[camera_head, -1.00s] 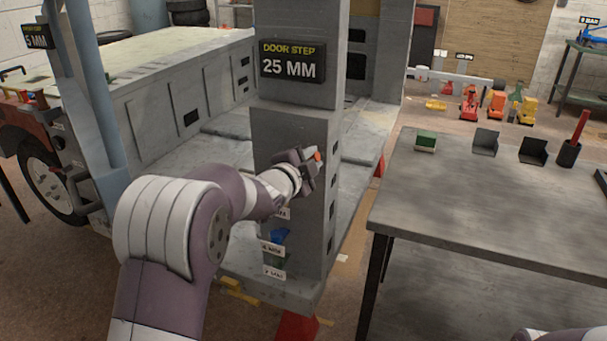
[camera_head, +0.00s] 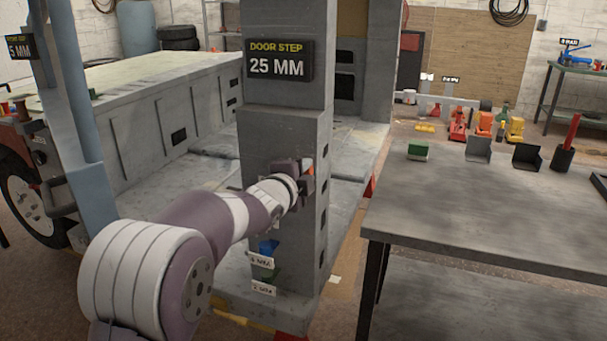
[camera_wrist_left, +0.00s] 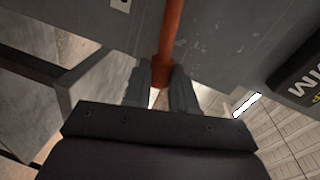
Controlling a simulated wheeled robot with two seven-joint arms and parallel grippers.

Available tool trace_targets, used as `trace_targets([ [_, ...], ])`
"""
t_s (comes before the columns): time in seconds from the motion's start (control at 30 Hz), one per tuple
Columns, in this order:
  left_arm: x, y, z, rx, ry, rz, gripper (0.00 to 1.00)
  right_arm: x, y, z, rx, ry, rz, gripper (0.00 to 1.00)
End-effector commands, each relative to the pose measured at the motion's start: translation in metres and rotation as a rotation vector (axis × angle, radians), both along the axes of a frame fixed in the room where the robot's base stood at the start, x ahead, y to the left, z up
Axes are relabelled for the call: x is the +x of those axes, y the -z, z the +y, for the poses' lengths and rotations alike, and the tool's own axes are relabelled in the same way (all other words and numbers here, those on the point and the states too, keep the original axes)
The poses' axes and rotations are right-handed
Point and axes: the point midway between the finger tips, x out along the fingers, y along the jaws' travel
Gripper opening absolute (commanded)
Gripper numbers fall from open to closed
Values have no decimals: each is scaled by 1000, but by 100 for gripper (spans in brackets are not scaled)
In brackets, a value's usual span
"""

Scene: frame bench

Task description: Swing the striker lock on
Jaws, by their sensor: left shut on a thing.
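My left gripper (camera_head: 304,178) is at the right side of the grey post (camera_head: 285,135), below the DOOR STEP 25 MM sign (camera_head: 279,60). In the left wrist view its two fingers (camera_wrist_left: 161,98) are shut on the lower end of an orange-red rod (camera_wrist_left: 170,35), which I take for the striker lock's lever. The rod runs up in that view along the grey post face. In the head view only a small orange bit (camera_head: 311,171) shows by the fingers. The striker itself is hidden. My right gripper is not in view.
A grey workbench (camera_head: 480,220) stands to the right, with a green block (camera_head: 418,151), bins and a dark cup (camera_head: 562,159) along its far side. Blue and green pieces with labels (camera_head: 262,260) sit low on the post. Open floor lies between post and bench.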

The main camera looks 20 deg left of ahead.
Motion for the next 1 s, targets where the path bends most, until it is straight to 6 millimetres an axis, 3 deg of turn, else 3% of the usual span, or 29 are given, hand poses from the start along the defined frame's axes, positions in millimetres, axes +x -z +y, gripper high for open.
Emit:
trace_targets([
  [0.07, 0, 4, 0, 6, 1, 8, 0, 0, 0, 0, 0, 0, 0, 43],
  [0.1, 0, 4, 0, 6, 1, 8, 29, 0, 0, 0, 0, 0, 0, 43],
  [0.17, 0, 4, 0, 5, 1, 8, 48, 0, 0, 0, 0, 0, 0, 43],
  [0.2, 0, 4, 0, 5, 1, 8, 51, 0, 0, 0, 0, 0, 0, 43],
  [0.57, -8, 0, 1, 1, 0, 3, 51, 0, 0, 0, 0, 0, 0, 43],
  [1.0, -109, -17, 12, 2, -1, 4, 51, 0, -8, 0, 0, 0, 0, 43],
])
